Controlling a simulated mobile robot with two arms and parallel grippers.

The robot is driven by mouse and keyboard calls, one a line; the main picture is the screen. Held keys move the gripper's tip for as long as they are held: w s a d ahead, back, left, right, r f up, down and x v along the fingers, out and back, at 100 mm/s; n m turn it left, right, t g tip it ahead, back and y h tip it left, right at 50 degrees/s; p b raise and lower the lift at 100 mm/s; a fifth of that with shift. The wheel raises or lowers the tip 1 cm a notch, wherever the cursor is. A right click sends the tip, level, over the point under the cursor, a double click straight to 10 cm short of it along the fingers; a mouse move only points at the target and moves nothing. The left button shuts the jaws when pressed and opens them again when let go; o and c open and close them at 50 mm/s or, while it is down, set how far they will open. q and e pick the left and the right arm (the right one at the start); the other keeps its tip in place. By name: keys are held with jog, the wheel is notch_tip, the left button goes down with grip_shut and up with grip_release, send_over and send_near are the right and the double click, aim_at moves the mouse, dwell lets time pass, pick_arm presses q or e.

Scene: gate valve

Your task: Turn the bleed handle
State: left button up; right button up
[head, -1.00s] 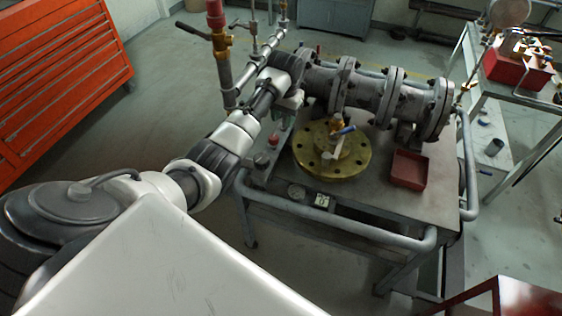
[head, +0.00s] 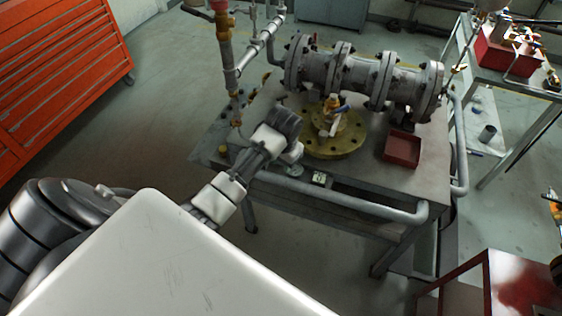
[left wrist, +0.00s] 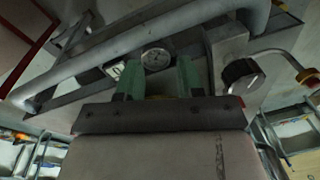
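A small brass valve (head: 332,103) with a blue-tipped lever stands on a round brass flange (head: 340,147) on the metal table. No label shows which handle is the bleed handle. My left gripper (head: 288,163) is at the table's front edge, left of and nearer than the flange, apart from the valve. Its fingers are mostly hidden in the head view. In the left wrist view its two green fingers (left wrist: 158,78) stand apart with nothing held. A round gauge (left wrist: 157,58) shows in the gap behind them. My right gripper is not in view.
A grey flanged pipe (head: 365,78) lies along the back of the table. A red tray (head: 402,150) sits right of the flange. A rail (head: 340,203) runs along the front edge. A standpipe (head: 228,60) rises at the left. A dark knob (left wrist: 241,76) is right of the fingers.

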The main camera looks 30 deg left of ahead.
pick_arm(q)
jog(key=s, duration=0.1)
jog(key=s+d, duration=0.1)
jog(key=s+d+f, duration=0.1)
jog(key=shift+s+f, duration=0.1)
jog(key=shift+s, duration=0.15)
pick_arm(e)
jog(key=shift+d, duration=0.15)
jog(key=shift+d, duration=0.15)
